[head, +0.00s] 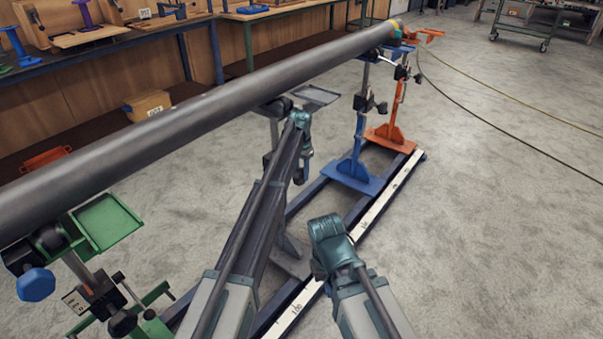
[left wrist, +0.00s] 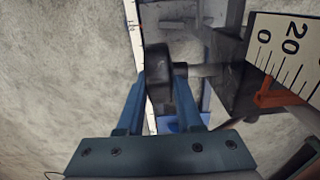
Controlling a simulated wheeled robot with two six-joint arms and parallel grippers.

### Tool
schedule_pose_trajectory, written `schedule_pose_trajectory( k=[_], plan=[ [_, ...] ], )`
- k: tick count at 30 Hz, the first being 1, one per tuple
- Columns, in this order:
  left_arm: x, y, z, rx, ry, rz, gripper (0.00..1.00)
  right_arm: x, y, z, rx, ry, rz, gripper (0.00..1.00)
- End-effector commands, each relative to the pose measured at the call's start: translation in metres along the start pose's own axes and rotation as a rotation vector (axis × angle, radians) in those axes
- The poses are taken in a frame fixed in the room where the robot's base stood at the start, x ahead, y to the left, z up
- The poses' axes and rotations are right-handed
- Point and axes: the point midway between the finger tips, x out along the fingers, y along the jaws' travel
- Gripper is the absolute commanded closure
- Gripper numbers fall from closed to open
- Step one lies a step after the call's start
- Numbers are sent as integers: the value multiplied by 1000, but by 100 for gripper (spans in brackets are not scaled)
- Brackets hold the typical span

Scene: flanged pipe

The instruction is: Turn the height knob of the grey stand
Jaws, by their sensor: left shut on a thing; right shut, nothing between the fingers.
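The grey stand shows in the head view by its small grey tray (head: 317,95) and base plate (head: 291,258); my left arm hides most of its column. My left gripper (head: 301,170) points down beside this column, under the pipe (head: 150,127). In the left wrist view its blue fingers (left wrist: 160,95) are on both sides of the black round height knob (left wrist: 157,75), shut on it. A scale plate (left wrist: 290,52) with an orange pointer (left wrist: 277,95) is to the right. My right gripper (head: 325,245) is shut and empty, lower and right; its fingertips are hardly visible.
A green stand (head: 105,225) with a blue knob (head: 36,284) is at the near left. A blue stand (head: 355,165) and an orange stand (head: 392,130) are farther back. All stand along a rail with a white scale strip (head: 375,210).

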Motion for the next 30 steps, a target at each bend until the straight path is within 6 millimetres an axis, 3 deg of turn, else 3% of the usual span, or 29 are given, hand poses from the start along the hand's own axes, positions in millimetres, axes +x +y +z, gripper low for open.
schedule_pose_trajectory(
  k=[1,6,20,30],
  plan=[
    [0,0,0,0,0,0,63,0,0,0,0,0,0,100],
    [0,0,0,0,1,0,35,0,0,0,0,0,0,100],
    [-6,0,0,0,1,0,35,-6,1,0,0,0,0,100],
    [-45,0,0,0,1,0,35,-45,4,3,0,0,0,100]
  ],
)
